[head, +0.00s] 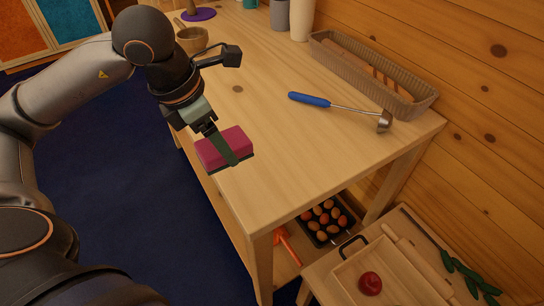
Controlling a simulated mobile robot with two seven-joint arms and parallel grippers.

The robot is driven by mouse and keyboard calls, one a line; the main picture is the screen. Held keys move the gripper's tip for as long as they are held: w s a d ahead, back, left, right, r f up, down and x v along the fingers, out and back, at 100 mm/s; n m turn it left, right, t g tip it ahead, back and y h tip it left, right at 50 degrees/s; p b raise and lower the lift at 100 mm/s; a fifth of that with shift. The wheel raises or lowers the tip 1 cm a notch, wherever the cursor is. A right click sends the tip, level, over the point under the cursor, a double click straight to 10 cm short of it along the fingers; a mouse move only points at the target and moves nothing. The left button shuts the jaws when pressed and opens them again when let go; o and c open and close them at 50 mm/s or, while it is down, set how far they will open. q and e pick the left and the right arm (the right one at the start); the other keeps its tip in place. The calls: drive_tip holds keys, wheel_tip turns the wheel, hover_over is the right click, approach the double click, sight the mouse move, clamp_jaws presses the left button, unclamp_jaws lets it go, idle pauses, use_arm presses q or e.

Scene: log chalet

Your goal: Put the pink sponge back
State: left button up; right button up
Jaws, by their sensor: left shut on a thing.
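The pink sponge (226,146) is a block with a dark underside. My left gripper (224,150) is shut on it. One finger crosses the sponge's near face; the other finger is hidden behind it. The sponge is over the near left edge of the wooden table (262,165). I cannot tell whether it touches the tabletop. My right gripper is not in view.
A ladle with a blue handle (310,99) lies on the table near a wicker basket (412,101) along the back edge. A wooden bowl (191,40) stands at the far end. A tray of eggs (326,220) sits below. The table's middle is clear.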

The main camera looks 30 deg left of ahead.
use_arm(q)
drive_tip(key=w+d+f, duration=0.2)
drive_tip(key=w+d, duration=0.1)
drive_tip(key=w, duration=0.2)
approach(276, 167)
drive_tip(key=shift+w+d+f+p, duration=0.2)
drive_tip(key=shift+w+f+p, duration=0.25)
drive_tip(key=shift+f, duration=0.1)
drive_tip(key=shift+w+d+f, duration=0.15)
drive_tip(key=shift+w+f, duration=0.05)
drive_tip(key=shift+f, duration=0.2)
drive_tip(key=x, duration=0.3)
drive_tip(key=shift+s+f, duration=0.2)
drive_tip(key=shift+f, duration=0.15)
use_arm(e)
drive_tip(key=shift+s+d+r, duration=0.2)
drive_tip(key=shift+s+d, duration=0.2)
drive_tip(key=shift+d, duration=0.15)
use_arm(q)
drive_tip(key=shift+f, duration=0.15)
drive_tip(key=o, duration=1.1)
drive_tip(key=shift+o, duration=0.2)
